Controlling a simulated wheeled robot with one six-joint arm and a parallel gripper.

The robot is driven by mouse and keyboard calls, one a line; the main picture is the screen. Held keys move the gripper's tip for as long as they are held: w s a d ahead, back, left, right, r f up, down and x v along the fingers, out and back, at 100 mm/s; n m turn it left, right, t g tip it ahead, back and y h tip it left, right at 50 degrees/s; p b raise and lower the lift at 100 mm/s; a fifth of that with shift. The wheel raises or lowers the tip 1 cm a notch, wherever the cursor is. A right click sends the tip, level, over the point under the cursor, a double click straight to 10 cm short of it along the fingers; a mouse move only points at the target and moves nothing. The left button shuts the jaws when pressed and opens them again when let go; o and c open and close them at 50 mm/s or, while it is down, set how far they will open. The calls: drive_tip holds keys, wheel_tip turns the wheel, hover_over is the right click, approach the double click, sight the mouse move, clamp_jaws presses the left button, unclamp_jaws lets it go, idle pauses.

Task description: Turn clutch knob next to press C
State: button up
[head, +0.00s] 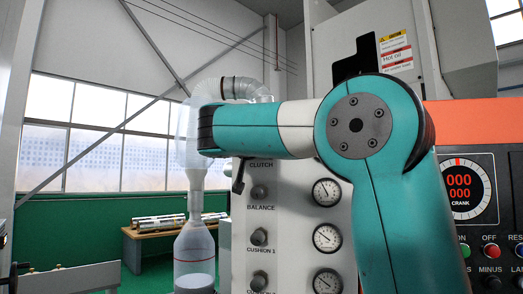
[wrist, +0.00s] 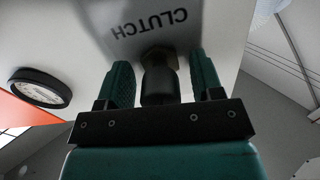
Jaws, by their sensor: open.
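The dark clutch knob (wrist: 160,84) sticks out of the pale panel (wrist: 222,32) in the wrist view, with the upside-down CLUTCH label beside it. My gripper (wrist: 162,66) is open, with one teal finger on each side of the knob. Gaps show between the fingers and the knob, so it is not gripped. In the head view the CLUTCH label (head: 261,165) shows just below my arm. My arm hides the clutch knob and the gripper's fingers there.
Below on the panel are the balance knob (head: 259,192) and cushion 1 knob (head: 260,237). Round gauges (head: 326,192) run down the right of them. An orange-and-black control panel (head: 478,170) is at right.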

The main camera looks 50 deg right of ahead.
drive_tip(key=c, duration=0.9)
drive_tip(key=shift+f+m+b, duration=0.3)
drive_tip(key=shift+m+b, duration=0.3)
drive_tip(key=shift+b, duration=0.65)
drive_tip(key=shift+m+b, duration=0.4)
drive_tip(key=shift+b, duration=0.2)
drive_tip(key=shift+r+m+b, duration=0.15)
drive_tip(key=shift+m+b, duration=0.65)
drive_tip(key=shift+r, duration=0.15)
